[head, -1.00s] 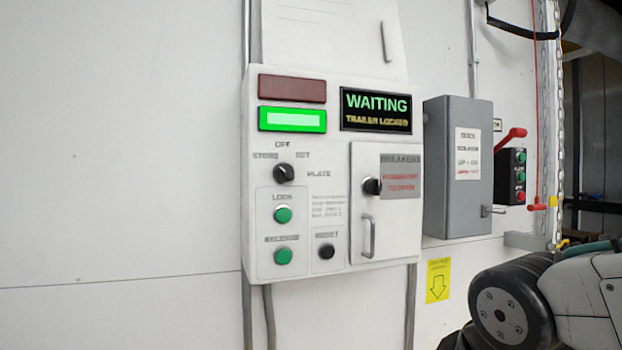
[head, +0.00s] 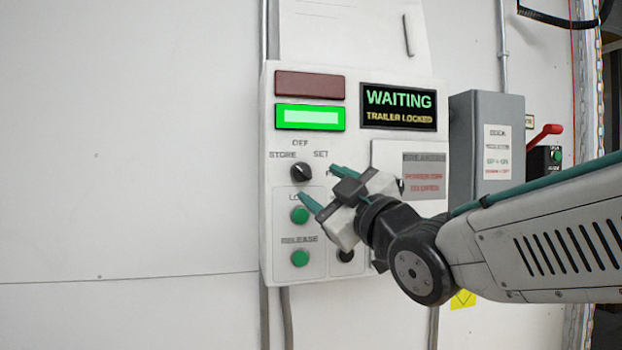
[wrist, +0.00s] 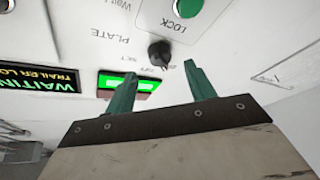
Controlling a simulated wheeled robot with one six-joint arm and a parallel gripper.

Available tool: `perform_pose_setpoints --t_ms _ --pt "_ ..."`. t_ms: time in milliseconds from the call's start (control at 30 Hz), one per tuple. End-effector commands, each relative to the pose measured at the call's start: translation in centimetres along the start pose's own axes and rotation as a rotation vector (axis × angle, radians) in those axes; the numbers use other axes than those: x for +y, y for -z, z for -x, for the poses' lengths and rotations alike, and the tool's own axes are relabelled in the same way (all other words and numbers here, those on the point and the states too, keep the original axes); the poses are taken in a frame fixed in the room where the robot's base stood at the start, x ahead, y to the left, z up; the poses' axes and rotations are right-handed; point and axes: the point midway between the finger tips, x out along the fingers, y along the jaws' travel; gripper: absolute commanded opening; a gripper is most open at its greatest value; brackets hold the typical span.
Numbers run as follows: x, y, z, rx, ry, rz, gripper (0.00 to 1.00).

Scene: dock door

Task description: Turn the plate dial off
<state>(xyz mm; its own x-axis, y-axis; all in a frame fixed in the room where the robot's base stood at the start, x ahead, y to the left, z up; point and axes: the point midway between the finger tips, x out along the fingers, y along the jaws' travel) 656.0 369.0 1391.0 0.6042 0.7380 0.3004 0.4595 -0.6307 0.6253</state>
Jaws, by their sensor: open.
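The plate dial (head: 302,172) is a black round knob on the white control panel (head: 270,230), with STORE, OFF and SET lettered around it. My gripper (head: 322,186) has green fingers that are apart and empty. It is in front of the panel, just to the lower right of the dial in the head view. I see no contact with the dial.
Green LOCK (head: 299,215) and RELEASE (head: 300,258) buttons sit below the dial. A lit WAITING sign (head: 398,106) and a green lamp (head: 310,118) are above. The breaker door (head: 388,152) and grey isolator box (head: 478,112) lie right. Wall to the left is clear.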

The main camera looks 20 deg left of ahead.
Motion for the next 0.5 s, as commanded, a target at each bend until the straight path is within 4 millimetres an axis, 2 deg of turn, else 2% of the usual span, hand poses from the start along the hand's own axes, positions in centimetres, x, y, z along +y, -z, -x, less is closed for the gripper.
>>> perform_pose_setpoints --t_ms 100,233,500 --pt "-0.1 -0.1 -2.1 -0.001 0.0 -0.001 0.55" --pt "0.0 -0.1 -3.8 -0.002 0.0 -0.001 0.55" --pt "0.0 -0.1 -5.0 -0.003 -0.001 -0.001 0.55"
